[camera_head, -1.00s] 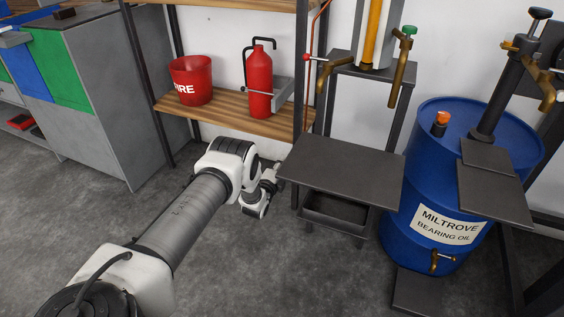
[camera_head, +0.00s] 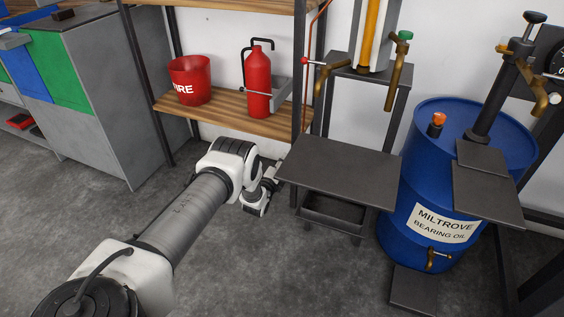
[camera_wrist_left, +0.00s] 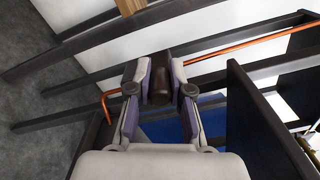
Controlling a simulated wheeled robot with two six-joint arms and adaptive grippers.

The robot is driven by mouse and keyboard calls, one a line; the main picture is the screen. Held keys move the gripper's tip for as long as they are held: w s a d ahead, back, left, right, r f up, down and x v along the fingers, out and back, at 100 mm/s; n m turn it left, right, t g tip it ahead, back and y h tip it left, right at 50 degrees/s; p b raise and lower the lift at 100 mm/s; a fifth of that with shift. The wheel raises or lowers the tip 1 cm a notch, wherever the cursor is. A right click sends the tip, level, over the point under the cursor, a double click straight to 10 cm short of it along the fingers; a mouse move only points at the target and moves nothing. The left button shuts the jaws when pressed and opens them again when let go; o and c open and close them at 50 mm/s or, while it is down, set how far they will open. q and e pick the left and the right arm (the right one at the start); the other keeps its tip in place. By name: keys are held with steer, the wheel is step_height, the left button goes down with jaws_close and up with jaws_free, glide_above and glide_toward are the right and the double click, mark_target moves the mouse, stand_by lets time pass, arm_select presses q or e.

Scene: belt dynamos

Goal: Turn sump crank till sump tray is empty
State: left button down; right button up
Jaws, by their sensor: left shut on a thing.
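My left gripper (camera_wrist_left: 161,82) is shut on a dark brown cylindrical handle (camera_wrist_left: 158,60) in the left wrist view, likely the sump crank's handle. The rest of the crank is hidden. In the head view my left arm reaches to the left side of a dark table (camera_head: 340,172), and its wrist is low beside the table. The fingertips are hidden there. A dark sump tray (camera_head: 332,222) is under the table; its contents cannot be made out. My right gripper is not in view.
A blue oil drum (camera_head: 408,210) stands right of the table. A wooden shelf (camera_head: 225,122) behind holds a red fire bucket (camera_head: 191,82) and a red extinguisher (camera_head: 258,80). A copper pipe (camera_wrist_left: 235,48) crosses the left wrist view. Grey floor is clear at front left.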

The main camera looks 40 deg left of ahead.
arm_select(q)
steer(key=c, duration=1.1)
jaws_free()
steer(key=shift+o, duration=0.2)
steer(key=v, duration=1.2)
steer(key=shift+d, duration=0.1)
